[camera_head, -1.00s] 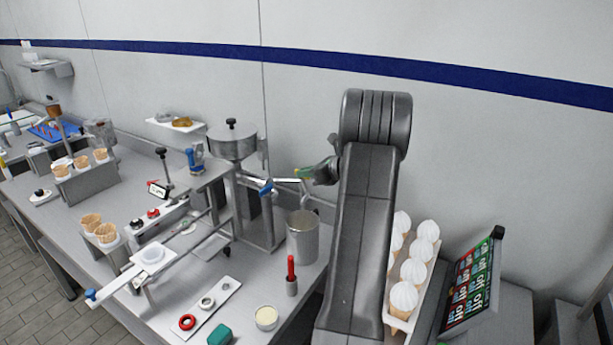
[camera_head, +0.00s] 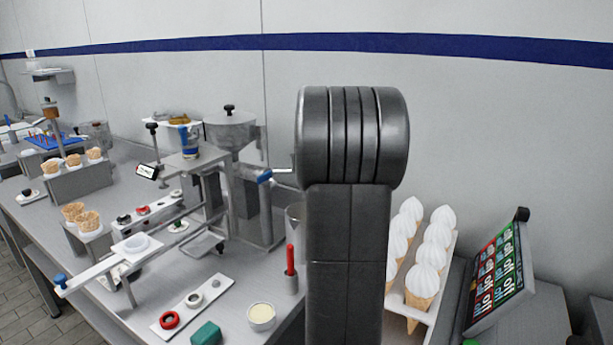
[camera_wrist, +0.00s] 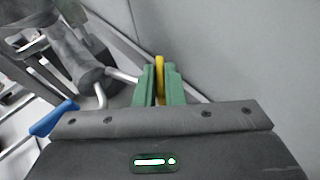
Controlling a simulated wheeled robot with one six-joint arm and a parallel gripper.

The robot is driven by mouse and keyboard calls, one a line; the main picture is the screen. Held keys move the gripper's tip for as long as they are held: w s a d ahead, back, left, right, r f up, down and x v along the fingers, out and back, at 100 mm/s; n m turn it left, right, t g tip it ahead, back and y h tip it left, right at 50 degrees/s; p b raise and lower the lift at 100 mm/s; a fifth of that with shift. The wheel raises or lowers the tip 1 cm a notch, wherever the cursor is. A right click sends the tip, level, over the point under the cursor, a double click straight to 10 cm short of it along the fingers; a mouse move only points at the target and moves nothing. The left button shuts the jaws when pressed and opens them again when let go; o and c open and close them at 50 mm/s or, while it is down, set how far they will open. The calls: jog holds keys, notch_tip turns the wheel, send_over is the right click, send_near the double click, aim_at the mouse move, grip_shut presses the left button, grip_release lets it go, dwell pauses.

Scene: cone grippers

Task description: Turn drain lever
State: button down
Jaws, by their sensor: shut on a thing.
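In the wrist view, my gripper (camera_wrist: 160,95) has green fingers shut on a narrow yellow handle (camera_wrist: 160,66), whose tip shows between and beyond them. A bare metal rod (camera_wrist: 122,76) runs from the machine's grey pipe toward the fingers; it appears to be the drain lever's stem, but its join to the yellow handle is hidden. A second lever with a blue handle (camera_wrist: 53,118) lies to the left, apart from the fingers; it also shows in the head view (camera_head: 265,176). In the head view my arm hides the gripper and the yellow handle.
The steel hopper (camera_head: 230,130) stands left of my arm. A metal pot (camera_head: 294,224) is partly hidden by the arm, with a red-handled tool (camera_head: 290,262) in front. A rack (camera_head: 405,316) of cones and a menu screen (camera_head: 495,275) are at right. The wall is close behind.

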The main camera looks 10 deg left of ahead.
jog(key=m+h, duration=0.3)
jog(key=m+h+b, duration=0.1)
jog(key=m+h, duration=0.1)
jog(key=h, duration=0.1)
jog(key=a+m+t+h, duration=0.1)
jog(key=m+h, duration=0.2)
jog(key=shift+a+r+m+h, duration=0.1)
jog(key=shift+r+m+h, duration=0.05)
jog(key=shift+m+h, duration=0.2)
jog(key=shift+h, duration=0.25)
jog(key=c, duration=1.5)
grip_release()
jog(key=v, duration=1.3)
jog(key=shift+s+r, duration=0.1)
jog(key=shift+s, duration=0.25)
